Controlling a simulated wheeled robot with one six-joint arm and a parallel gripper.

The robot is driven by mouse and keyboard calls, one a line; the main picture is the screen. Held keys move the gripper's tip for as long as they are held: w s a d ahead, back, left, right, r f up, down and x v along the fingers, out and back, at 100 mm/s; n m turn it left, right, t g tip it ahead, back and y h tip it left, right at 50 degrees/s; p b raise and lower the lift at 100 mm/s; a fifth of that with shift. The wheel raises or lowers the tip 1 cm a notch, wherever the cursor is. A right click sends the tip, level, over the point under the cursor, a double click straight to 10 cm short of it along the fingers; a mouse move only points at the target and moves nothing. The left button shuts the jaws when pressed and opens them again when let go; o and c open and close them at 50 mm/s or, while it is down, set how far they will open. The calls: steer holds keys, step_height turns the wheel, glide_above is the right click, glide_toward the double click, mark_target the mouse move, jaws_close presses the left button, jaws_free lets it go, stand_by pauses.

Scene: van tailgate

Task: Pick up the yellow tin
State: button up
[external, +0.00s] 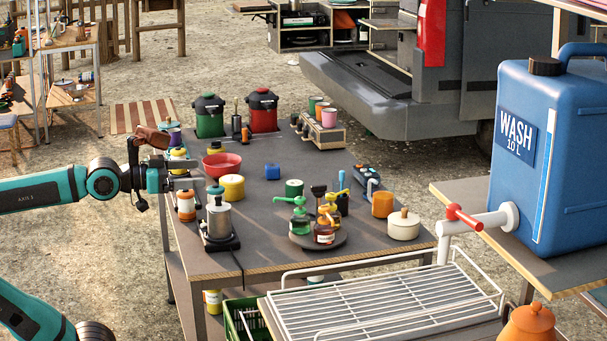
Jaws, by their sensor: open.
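The yellow tin (232,187) is a short, round yellow can standing upright on the grey table (270,215), near its left side. My gripper (190,175) reaches in from the left at the table's left edge. It is open, with its fingers pointing right, to the left of the tin and apart from it in the picture. The exact gap and height over the table are hard to judge. Small items and a white-and-orange jar (186,205) show around and below the fingers.
A red bowl (221,164) stands just behind the tin. A silver canister on a dark base (219,222) stands in front. A small blue block (272,172) and a green tin (294,188) stand to the right. The table middle has some free room.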

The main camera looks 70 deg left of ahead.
steer(key=w+a+n+g+y, duration=0.2)
steer(key=w+a+g+y, duration=0.15)
steer(key=w+a, duration=0.45)
steer(key=n+g, duration=0.5)
steer(key=g, duration=0.5)
glide_above(232, 179)
steer(key=s+d, duration=0.3)
steer(key=s, duration=0.2)
step_height(232, 179, down, 10)
steer(key=shift+h, duration=0.45)
steer(key=x, duration=1.7)
steer(key=shift+d+f, duration=0.1)
steer(key=shift+d, duration=0.05)
steer(key=c, duration=1.2)
